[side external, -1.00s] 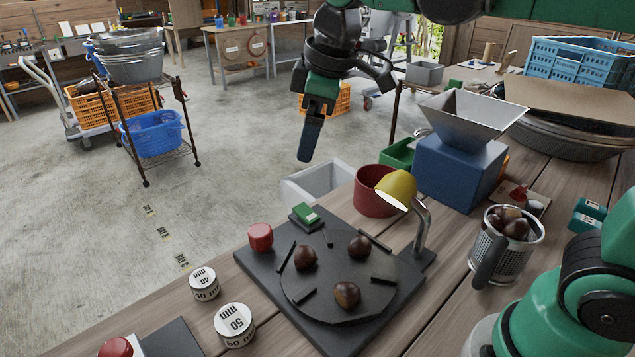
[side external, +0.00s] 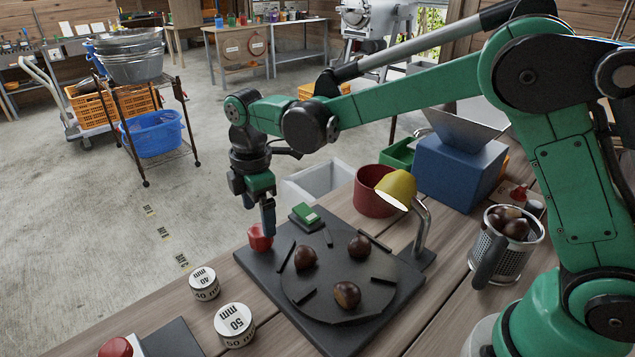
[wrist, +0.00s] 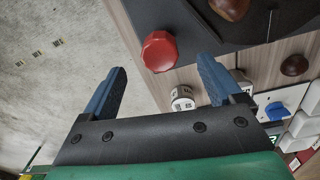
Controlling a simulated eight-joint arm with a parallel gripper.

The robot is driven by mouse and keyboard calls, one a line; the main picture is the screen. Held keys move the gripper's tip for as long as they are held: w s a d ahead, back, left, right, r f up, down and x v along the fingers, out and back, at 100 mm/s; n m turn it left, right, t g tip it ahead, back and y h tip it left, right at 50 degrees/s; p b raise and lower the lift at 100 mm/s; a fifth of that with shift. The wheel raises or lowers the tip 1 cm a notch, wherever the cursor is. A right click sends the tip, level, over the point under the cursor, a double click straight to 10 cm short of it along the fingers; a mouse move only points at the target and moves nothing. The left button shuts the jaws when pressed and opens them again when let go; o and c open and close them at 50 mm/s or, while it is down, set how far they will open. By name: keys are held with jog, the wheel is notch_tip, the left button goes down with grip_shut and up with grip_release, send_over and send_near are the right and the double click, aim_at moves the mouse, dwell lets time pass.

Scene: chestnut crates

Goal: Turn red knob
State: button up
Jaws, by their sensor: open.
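The red knob (side external: 260,238) sits at the far left corner of the black board (side external: 345,335). In the wrist view the red knob (wrist: 159,51) lies ahead of and between the two blue fingers, apart from both. My gripper (side external: 268,218) points down close above the knob in the side view, and one finger covers part of it. In the wrist view my gripper (wrist: 160,80) is open and empty.
Several chestnuts (side external: 347,294) lie on the round plate of the board. A yellow lamp (side external: 396,189) stands at its back right. Two white weights (side external: 234,324) stand to the left. A green block (side external: 305,213) is behind the knob.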

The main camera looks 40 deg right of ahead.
aim_at(261, 230)
notch_tip(261, 230, down, 5)
jog(key=shift+r, duration=0.1)
jog(key=shift+c, duration=0.2)
jog(key=c, duration=1.2)
